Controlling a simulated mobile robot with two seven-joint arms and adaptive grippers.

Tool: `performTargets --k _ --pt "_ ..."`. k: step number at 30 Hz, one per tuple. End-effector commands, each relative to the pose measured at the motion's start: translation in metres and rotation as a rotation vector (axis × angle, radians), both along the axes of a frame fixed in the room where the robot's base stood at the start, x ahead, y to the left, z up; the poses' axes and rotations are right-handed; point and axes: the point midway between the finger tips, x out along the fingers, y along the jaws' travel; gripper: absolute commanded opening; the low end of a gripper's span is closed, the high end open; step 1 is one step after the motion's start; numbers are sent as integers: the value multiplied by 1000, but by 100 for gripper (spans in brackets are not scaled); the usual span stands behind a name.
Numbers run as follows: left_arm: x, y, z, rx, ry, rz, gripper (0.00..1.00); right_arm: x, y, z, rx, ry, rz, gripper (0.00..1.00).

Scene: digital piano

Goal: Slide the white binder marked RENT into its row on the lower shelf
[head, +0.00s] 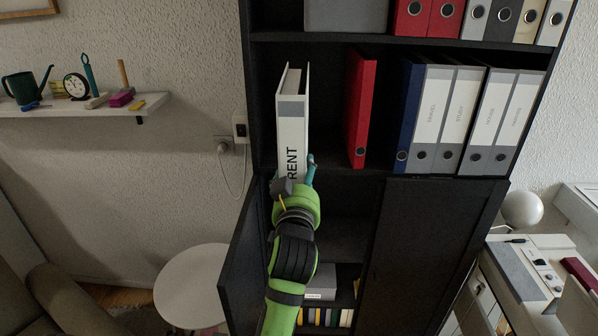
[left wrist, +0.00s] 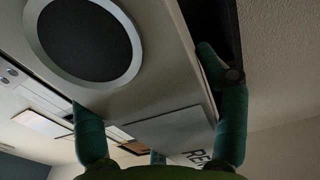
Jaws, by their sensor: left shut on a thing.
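The white binder marked RENT (head: 292,112) stands nearly upright at the left end of the lower binder shelf (head: 335,162), left of a lone red binder (head: 360,108) with a gap between them. My left gripper (head: 297,180) is shut on the binder's lower part, its teal fingers on either side. In the left wrist view the white binder (left wrist: 150,75) shows close up, with a round finger hole and part of its lettering, between the teal fingers (left wrist: 160,125). The binder's bottom is hidden by my gripper; I cannot tell whether it touches the shelf board. My right gripper is out of view.
A blue binder (head: 409,112) and several white-grey binders (head: 460,120) fill the shelf's right part. The shelf above holds a grey box (head: 345,15) and more binders. An open cabinet door (head: 246,258) hangs below left. A round white table (head: 190,283) stands beside it.

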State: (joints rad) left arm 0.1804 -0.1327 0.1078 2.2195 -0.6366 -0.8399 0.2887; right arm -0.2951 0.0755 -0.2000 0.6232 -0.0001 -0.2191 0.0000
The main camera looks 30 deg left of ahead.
Motion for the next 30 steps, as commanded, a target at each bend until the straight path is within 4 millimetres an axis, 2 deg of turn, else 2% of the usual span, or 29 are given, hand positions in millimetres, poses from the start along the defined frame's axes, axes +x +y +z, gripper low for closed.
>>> performTargets --k 8,30 --pt "2 2 4 6 -7 1 14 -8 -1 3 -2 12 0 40" --pt "58 36 5 6 -10 1 14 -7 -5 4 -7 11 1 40"
